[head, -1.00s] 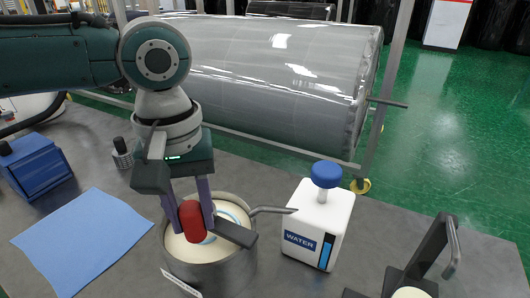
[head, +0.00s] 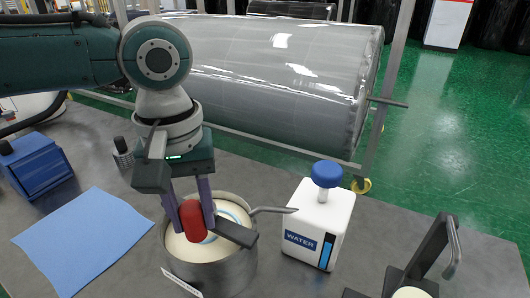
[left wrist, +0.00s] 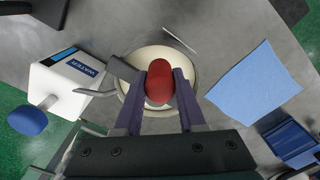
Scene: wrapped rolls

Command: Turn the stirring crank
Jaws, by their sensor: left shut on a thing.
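The stirring crank has a red knob (head: 192,221) and a dark grey arm (head: 235,234) that reaches toward the right rim of a round metal pot (head: 205,275). Pale cream contents fill the pot. My left gripper (head: 190,218) points down over the pot, with a purple finger on each side of the red knob, shut on it. In the left wrist view the red knob (left wrist: 159,82) sits between the two fingers, and the crank arm (left wrist: 122,69) extends to the upper left. My right gripper is not in view.
A white water container (head: 318,225) with a blue cap stands close right of the pot. A blue cloth (head: 85,240) lies left, with a blue box (head: 35,165) behind it. A dark device with a handle (head: 430,262) stands front right. A wrapped roll (head: 280,75) lies behind the table.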

